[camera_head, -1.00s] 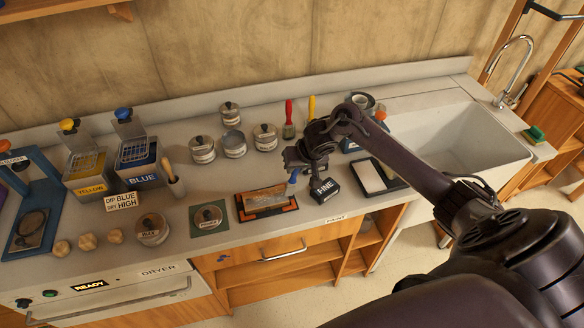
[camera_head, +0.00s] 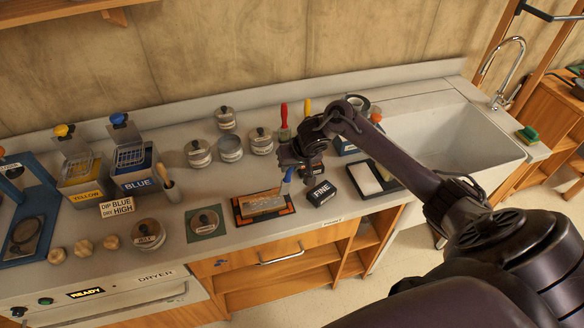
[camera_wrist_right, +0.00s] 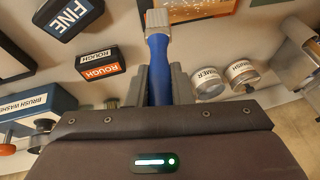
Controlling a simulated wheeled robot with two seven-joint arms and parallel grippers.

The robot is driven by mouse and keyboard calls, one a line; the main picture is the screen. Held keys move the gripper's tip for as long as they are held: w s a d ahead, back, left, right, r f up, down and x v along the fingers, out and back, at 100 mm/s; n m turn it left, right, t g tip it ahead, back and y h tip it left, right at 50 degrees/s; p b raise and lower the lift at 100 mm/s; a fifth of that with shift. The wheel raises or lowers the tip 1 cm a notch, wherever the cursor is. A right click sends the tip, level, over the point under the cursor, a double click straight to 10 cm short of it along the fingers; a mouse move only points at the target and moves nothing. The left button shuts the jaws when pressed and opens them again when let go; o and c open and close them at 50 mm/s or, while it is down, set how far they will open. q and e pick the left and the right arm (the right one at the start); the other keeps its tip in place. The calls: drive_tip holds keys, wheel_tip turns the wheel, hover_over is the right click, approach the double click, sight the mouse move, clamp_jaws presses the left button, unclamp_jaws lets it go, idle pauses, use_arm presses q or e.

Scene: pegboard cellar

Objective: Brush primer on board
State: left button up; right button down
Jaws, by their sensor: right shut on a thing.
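My right gripper (camera_head: 290,166) is shut on the handle of a blue brush (camera_head: 288,175), above the right end of the board. A can with a label ending in "MER" (camera_wrist_right: 208,82) shows in the right wrist view. My left gripper is out of view.
The black FINE block (camera_head: 321,193) sits just right of the holder. A lidded can on a green mat (camera_head: 205,221) is to its left. Several cans (camera_head: 230,148) and two upright brushes stand behind. A dark tray (camera_head: 372,180) and the sink (camera_head: 450,140) are at right.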

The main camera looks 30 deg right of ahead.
drive_tip(key=shift+w+a, duration=0.1)
drive_tip(key=shift+a, duration=0.4)
drive_tip(key=shift+f, duration=0.35)
